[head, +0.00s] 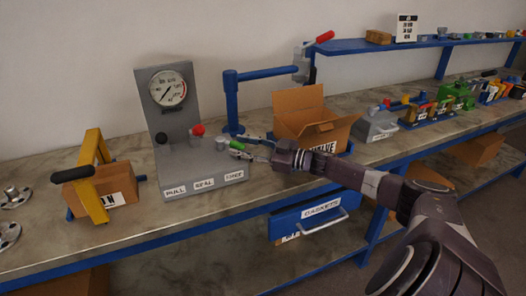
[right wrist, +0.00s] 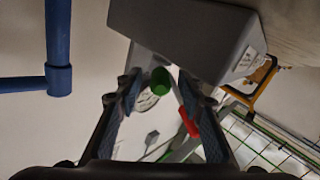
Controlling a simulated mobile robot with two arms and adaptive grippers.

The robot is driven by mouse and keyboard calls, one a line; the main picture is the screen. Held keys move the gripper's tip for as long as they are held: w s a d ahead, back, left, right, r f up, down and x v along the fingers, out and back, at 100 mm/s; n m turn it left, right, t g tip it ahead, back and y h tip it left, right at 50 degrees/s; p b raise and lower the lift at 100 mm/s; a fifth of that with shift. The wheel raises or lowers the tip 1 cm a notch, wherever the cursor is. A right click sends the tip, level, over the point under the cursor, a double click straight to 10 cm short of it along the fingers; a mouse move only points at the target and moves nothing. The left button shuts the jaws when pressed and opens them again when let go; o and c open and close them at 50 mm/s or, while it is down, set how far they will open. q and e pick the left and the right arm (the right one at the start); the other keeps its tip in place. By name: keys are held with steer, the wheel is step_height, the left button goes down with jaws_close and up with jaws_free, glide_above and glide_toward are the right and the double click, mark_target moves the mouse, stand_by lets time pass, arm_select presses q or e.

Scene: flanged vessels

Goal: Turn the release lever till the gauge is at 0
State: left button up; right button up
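A grey stand holds a round white gauge (head: 168,88) with a dark needle; its reading is too small to tell. On the stand's base are a red-tipped lever (head: 197,130) and a green-tipped lever (head: 237,145); which one is the release lever is not clear. My right gripper (head: 254,154) is at the green tip, coming from the right. In the right wrist view, my gripper (right wrist: 163,92) is open. The green tip (right wrist: 160,81) shows between its fingers, with no clear contact. The red lever (right wrist: 188,122) shows near the right finger. My left gripper is not in view.
A blue post with an arm (head: 231,100) stands behind the levers. An open cardboard box (head: 303,112) is close to my right gripper. A yellow-framed carton holder (head: 93,165) stands left. A blue drawer (head: 308,217) hangs under the bench's front edge.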

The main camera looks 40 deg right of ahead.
steer(key=shift+v, duration=4.7)
steer(key=shift+r, duration=0.1)
